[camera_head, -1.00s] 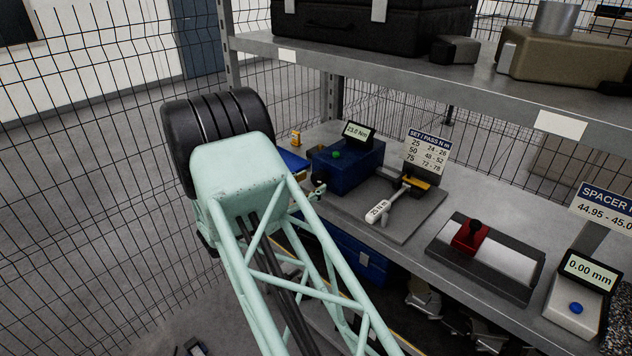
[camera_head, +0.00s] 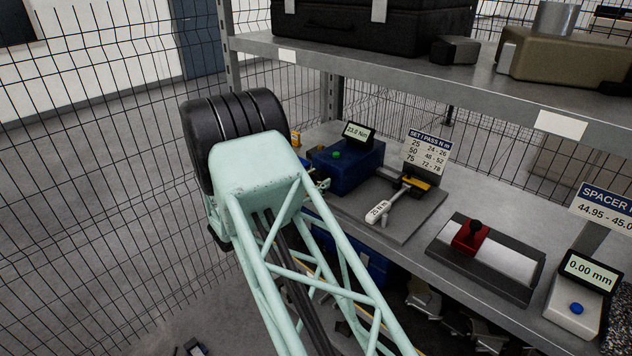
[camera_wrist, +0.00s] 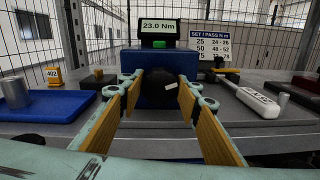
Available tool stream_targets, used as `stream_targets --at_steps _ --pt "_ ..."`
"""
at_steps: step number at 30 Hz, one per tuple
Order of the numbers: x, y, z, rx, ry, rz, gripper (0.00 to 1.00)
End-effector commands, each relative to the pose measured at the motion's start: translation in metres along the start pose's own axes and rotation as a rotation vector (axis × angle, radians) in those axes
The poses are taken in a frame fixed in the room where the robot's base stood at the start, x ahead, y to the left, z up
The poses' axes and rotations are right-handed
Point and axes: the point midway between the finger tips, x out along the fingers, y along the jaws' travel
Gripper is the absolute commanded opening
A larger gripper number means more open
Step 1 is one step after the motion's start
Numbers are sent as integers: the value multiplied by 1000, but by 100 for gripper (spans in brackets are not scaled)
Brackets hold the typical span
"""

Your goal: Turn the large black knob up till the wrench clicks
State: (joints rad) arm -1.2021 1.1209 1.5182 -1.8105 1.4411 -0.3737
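The large black knob (camera_wrist: 158,92) is on the front of a blue tester box (camera_wrist: 195,98), with a short white mark at its lower right. The box's display (camera_wrist: 158,30) reads 23.0 Nm. My gripper (camera_wrist: 161,92) is open, its two padded fingers parted on either side of the knob; I cannot tell whether they touch it. The wrench (camera_head: 388,203) lies on a grey plate right of the blue box (camera_head: 345,166), its white handle labelled 25 N m. It also shows in the wrist view (camera_wrist: 258,102). In the head view my arm hides the knob and most of the gripper.
A sign (camera_head: 426,155) lists set and pass values behind the wrench. A blue tray (camera_wrist: 50,108) with a metal cylinder is left of the box. A red-clamped fixture (camera_head: 485,255) and a 0.00 mm gauge (camera_head: 578,300) stand right. An upper shelf (camera_head: 480,85) overhangs the bench.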

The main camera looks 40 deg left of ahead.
Motion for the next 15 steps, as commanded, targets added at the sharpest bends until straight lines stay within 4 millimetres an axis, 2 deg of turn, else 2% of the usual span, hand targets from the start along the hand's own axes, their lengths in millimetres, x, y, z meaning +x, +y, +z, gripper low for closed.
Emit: stream_targets --at_steps 15 --pt "0 -1 -1 71 2 -1 21"
